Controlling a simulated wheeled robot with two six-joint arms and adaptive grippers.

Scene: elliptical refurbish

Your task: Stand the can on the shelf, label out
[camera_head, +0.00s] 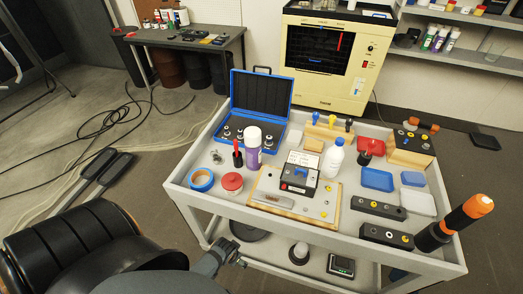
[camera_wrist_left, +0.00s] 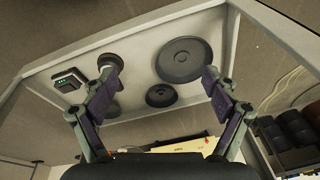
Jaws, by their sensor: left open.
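A purple can (camera_head: 253,156) with a white cap stands upright on the cart's top, in front of the open blue case. Which face its label is on cannot be told at this size. A wall shelf (camera_head: 478,66) at the upper right holds several similar cans (camera_head: 441,39). My left gripper (camera_head: 236,254) is low at the cart's front side, below the top's edge and apart from the can. In the left wrist view my left gripper (camera_wrist_left: 160,78) is open and empty, facing the lower tray. My right gripper is not in view.
The cart top (camera_head: 200,207) is crowded: an open blue case (camera_head: 262,97), a blue tape roll (camera_head: 201,180), a white bottle (camera_head: 333,158) and a black-and-orange object (camera_head: 455,222). The lower tray (camera_wrist_left: 140,38) holds dark round parts (camera_wrist_left: 184,60). Cables lie on the floor at left.

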